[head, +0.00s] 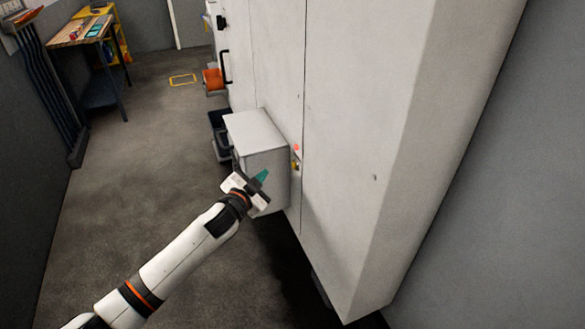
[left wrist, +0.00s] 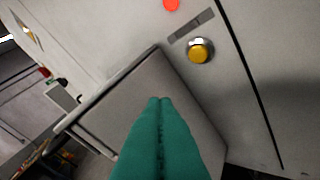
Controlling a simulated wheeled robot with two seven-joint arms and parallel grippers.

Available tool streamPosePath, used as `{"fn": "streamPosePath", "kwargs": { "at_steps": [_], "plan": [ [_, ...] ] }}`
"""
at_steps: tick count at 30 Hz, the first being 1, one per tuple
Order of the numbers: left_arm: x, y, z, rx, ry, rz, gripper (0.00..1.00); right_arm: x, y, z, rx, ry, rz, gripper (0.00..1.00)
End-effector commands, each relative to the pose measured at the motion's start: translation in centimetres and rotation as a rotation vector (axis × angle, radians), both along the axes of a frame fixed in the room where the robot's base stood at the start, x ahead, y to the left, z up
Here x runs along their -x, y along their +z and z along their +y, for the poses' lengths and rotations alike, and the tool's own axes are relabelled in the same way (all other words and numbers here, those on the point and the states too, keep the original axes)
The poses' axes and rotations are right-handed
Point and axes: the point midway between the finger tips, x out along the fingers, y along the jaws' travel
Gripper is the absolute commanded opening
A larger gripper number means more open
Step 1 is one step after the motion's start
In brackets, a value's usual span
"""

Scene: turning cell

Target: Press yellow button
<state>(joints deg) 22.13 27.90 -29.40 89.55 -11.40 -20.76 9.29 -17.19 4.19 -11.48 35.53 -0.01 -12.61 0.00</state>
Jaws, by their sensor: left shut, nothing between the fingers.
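The yellow button (left wrist: 200,51) is round with a silver collar and sits on the pale machine front in the left wrist view. In the head view the yellow button (head: 295,165) is small, just below a red light or button (head: 296,147). My left gripper (head: 262,176) has teal fingers and is shut and empty, in front of the grey box on the machine. In the left wrist view its fingertips (left wrist: 160,101) are below and left of the yellow button, apart from it in the picture. My right gripper is not in view.
The grey box (head: 258,133) juts from the tall pale machine (head: 350,120) beside the buttons. A dark bin (head: 218,125) and an orange bin (head: 212,79) stand farther along. A workbench (head: 82,32) is at the far left. The floor (head: 130,160) between is clear.

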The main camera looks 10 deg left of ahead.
Motion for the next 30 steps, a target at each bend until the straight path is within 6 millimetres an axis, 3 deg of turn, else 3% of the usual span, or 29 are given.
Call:
{"fn": "streamPosePath", "kwargs": {
  "at_steps": [6,12,30],
  "plan": [
    [-1.8,-0.1,-2.6,0.0,-0.001,-0.001,0.0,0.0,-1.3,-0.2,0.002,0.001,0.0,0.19],
    [-2.7,-0.1,-4.0,0.0,0.001,0.001,0.0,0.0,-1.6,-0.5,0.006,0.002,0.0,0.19],
    [-3.0,0.0,-4.4,-0.001,0.0,0.001,0.0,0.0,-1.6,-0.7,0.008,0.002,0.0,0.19]
  ]
}}
